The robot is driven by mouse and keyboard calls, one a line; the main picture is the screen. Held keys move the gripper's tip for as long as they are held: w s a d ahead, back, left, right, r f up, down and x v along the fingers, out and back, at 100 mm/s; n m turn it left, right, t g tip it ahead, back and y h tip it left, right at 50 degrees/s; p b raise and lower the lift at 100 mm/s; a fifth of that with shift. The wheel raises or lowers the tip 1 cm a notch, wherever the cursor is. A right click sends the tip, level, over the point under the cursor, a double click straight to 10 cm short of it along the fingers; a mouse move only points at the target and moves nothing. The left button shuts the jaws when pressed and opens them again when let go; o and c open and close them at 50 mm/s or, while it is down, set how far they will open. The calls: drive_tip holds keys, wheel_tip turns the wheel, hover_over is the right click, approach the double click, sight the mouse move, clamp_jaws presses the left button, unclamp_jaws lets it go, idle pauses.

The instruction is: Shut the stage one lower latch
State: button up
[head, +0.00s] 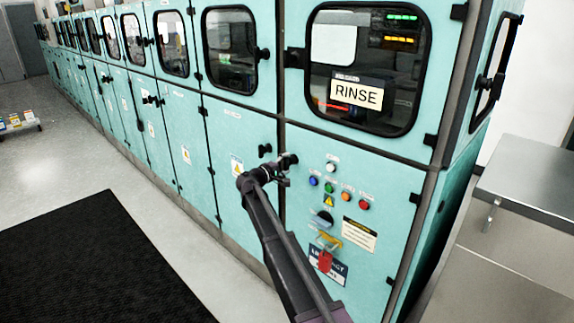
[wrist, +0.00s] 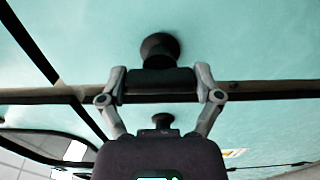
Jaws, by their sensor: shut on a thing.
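The lower latch (head: 291,158) is a black handle on a round base, beside the vertical seam between two lower teal panels. In the wrist view its round base (wrist: 160,48) stands on one side of the dark seam, and its handle bar (wrist: 160,78) lies roughly along the seam. My gripper (head: 282,170) is at the latch, with its fingers (wrist: 161,84) at both ends of the bar, shut on it. A second black knob (head: 265,150) sits on the panel left of the seam; the gripper body partly hides it in the wrist view (wrist: 162,120). I cannot read a stage label.
Above right is a window with a RINSE sign (head: 357,92). A metal table (head: 530,180) stands at right. A black mat (head: 95,265) lies on open floor at left.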

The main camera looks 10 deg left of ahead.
drive_tip(key=shift+d, duration=0.1)
drive_tip(key=o, duration=0.9)
drive_tip(key=shift+v, duration=6.1)
